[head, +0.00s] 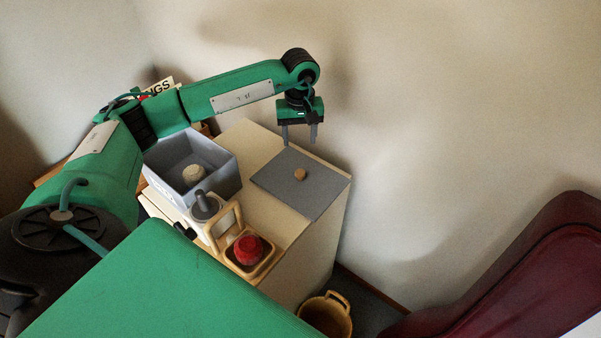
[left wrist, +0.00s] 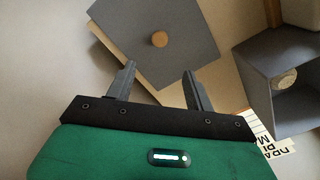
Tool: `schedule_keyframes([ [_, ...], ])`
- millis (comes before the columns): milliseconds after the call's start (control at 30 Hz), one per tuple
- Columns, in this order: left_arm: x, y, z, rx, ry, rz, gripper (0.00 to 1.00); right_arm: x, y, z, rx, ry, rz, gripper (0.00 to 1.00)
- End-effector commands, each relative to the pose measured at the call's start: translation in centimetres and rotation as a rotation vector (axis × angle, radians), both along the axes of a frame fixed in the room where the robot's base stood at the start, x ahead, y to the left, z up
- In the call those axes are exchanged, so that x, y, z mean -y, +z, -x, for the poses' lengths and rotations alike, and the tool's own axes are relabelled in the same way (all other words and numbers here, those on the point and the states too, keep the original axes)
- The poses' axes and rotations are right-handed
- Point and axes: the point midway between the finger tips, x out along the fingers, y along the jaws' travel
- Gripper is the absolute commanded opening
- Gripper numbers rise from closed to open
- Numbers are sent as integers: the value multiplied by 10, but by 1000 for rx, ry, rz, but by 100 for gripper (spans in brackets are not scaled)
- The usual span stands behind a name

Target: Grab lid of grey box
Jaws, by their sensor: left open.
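The grey lid (head: 290,186) is a flat square with a round wooden knob (head: 300,175). It lies on the cream cabinet top, apart from the box, near the right edge. The grey box (head: 222,172) stands open at the left of the cabinet, with a pale round object (head: 193,174) inside. My left gripper (head: 299,142) is open and empty, above the lid's far edge, pointing down. In the left wrist view the lid (left wrist: 185,50) and its knob (left wrist: 160,39) show beyond the open fingers (left wrist: 158,88). My right gripper is not in view.
A wooden-framed holder with a red ball-like object (head: 248,249) stands at the cabinet's front, beside a grey-topped item (head: 205,206). A wooden bucket (head: 327,315) is on the floor. A dark red piece of furniture (head: 510,270) is at the right. A wall stands behind the cabinet.

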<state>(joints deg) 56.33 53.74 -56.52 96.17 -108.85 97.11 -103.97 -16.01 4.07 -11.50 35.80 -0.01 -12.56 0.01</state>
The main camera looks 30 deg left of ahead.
Motion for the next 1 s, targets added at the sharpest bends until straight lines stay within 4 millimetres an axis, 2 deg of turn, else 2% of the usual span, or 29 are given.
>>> schedule_keyframes([
  [200, 1, -43, 2, -6, 0, 2, 54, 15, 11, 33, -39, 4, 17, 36],
  [300, 2, -59, 1, -4, 1, 3, 54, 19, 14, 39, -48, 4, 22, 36],
  [533, 2, -77, 1, -1, -1, 5, 54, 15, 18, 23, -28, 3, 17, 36],
  [667, 3, -91, 3, -5, 0, 5, 54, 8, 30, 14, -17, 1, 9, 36],
  [833, 3, -117, 3, -5, 2, 5, 54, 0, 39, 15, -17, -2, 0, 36],
  [1000, 3, -128, 2, -1, 0, 5, 54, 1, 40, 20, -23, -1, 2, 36],
])
